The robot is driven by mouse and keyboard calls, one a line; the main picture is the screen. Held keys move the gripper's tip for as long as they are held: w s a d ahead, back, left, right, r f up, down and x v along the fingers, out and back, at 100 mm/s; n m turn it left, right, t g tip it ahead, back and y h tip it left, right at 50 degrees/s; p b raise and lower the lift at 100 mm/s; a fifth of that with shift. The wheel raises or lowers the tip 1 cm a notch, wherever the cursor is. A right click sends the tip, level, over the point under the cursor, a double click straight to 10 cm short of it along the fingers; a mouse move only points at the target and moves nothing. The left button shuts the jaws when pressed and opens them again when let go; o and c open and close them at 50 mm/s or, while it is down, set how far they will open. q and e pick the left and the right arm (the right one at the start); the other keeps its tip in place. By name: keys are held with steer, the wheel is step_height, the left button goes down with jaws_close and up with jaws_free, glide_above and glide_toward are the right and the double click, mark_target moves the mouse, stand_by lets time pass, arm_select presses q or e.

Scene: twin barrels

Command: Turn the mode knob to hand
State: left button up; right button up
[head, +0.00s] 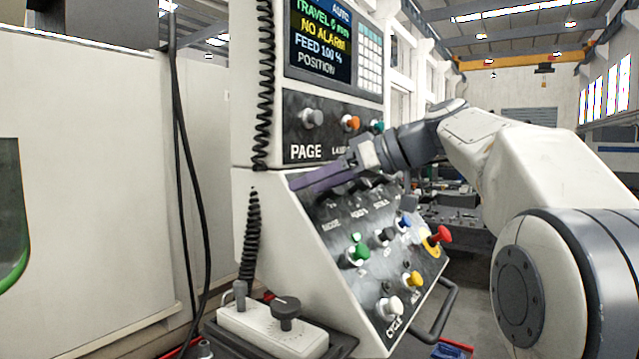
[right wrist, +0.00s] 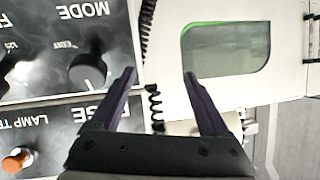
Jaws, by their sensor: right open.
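The mode knob (right wrist: 88,68) is black and round, on the dark panel at the left of the right wrist view, by an upside-down MODE label. A short pale mark shows near its rim; the setting cannot be told. In the head view the MODE label is on the upper left of the sloped panel (head: 372,292), with the knob dark and partly hidden by my gripper. My right gripper (head: 300,186) has purple fingers, reaching left across the panel's top. In the wrist view it (right wrist: 160,75) is open and empty, the knob outside its left finger. My left gripper is out of view.
The screen (head: 320,40) reads AUTO and NO ALARM. Below it are the PAGE knob (head: 311,118) and an orange button (head: 350,122). The sloped panel carries a green button (head: 357,250) and a red one (head: 440,235). A coiled cable (head: 264,85) hangs at the panel's left edge.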

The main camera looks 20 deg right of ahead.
mark_target(334, 199)
steer(key=s+d+r+t+h+b, duration=0.1)
steer(key=d+r+t+h+b, duration=0.1)
steer(key=d, duration=0.9)
steer(key=p+x, duration=0.2)
steer(key=x, duration=0.8)
steer(key=shift+s+f, duration=0.1)
jaws_close()
